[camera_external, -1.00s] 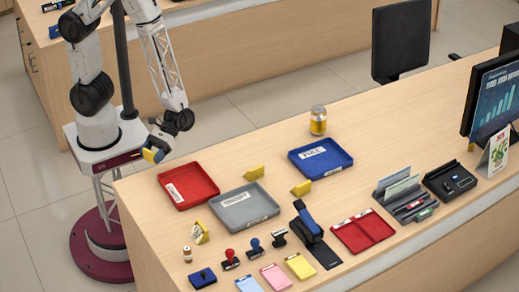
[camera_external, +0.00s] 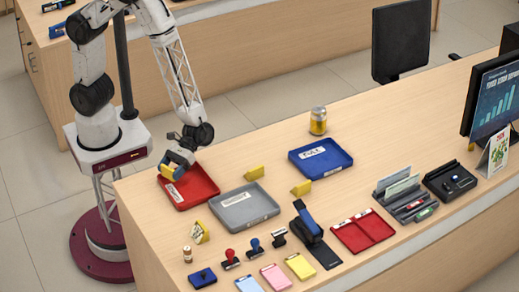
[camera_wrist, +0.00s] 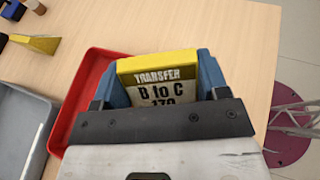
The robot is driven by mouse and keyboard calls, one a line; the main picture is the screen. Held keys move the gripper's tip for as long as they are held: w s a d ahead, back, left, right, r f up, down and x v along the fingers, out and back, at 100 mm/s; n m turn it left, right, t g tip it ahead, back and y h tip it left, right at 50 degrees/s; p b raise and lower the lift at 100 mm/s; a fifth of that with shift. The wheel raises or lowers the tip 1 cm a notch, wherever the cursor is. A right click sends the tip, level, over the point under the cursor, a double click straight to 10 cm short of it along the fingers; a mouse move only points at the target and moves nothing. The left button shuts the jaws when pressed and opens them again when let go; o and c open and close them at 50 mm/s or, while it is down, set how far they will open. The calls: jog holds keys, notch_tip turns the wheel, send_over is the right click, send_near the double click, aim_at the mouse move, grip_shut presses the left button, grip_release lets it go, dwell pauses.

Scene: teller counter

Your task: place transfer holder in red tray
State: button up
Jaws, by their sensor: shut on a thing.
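The transfer holder (camera_wrist: 157,82) is a yellow piece with a label reading "TRANSFER B to C 170" in the wrist view. It also shows as a small yellow patch in the external view (camera_external: 167,172). My gripper (camera_external: 174,166) is shut on it, with a blue finger on either side of it in the wrist view. The red tray (camera_external: 200,185) is at the left end of the counter, with a white label in it. The gripper and holder are over the tray's left back part. I cannot tell whether the holder touches the tray.
A grey tray (camera_external: 247,208) stands right of the red tray, and a blue tray (camera_external: 322,160) farther back. Stamps and pads fill the front edge. A can (camera_external: 318,121) stands behind the blue tray.

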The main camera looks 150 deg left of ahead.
aim_at(180, 191)
jog(key=w, duration=0.3)
jog(key=w+a, duration=0.1)
jog(key=shift+w+f, duration=0.25)
jog(key=shift+w, duration=0.1)
jog(key=shift+f, duration=1.75)
jog(key=shift+f, duration=0.15)
jog(key=o, duration=0.9)
jog(key=shift+a+r, duration=0.15)
jog(key=shift+r, duration=0.05)
jog(key=shift+v, duration=5.95)
